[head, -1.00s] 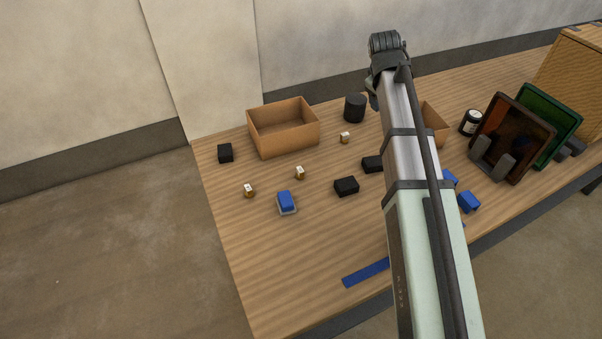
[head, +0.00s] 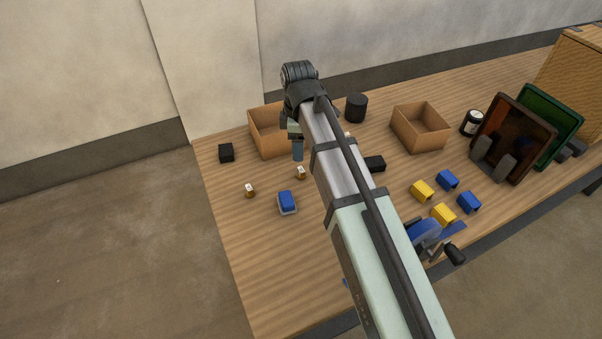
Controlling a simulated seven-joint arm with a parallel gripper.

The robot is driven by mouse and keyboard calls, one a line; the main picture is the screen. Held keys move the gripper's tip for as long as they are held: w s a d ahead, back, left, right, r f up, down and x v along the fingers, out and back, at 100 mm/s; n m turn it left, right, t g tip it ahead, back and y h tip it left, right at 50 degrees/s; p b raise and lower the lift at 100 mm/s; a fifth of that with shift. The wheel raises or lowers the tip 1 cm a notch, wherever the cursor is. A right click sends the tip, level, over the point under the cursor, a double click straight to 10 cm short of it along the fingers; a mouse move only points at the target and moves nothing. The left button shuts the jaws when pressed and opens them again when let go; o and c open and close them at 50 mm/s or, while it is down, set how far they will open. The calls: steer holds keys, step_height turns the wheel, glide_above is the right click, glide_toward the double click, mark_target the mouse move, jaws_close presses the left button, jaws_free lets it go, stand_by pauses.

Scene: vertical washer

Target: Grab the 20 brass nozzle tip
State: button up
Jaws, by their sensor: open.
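Small brass nozzle tips with white tops stand on the wooden table. One nozzle tip (head: 250,190) is at the left, and another nozzle tip (head: 300,172) is right of it and a little farther back. My gripper (head: 297,153) points down, open, in front of the left cardboard box. In the picture it is just above the middle nozzle tip, apart from it, and its fingers are small and partly hidden.
The left cardboard box (head: 266,140) is behind my gripper; another box (head: 420,127) stands right. A blue block in a grey tray (head: 287,203), a black block (head: 226,153) and a black cylinder (head: 356,107) are nearby. Yellow blocks (head: 422,190) and blue blocks (head: 447,180) lie right. The front-left table is clear.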

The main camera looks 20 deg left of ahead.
glide_above(301, 169)
steer(key=f, duration=0.5)
steer(key=shift+a, duration=0.25)
steer(key=shift+d+f, duration=0.15)
steer(key=shift+f, duration=1.2)
steer(key=shift+d+f, duration=0.1)
steer(key=shift+f, duration=1.25)
steer(key=shift+c, duration=0.2)
steer(key=c, duration=1.1)
steer(key=shift+r, duration=0.2)
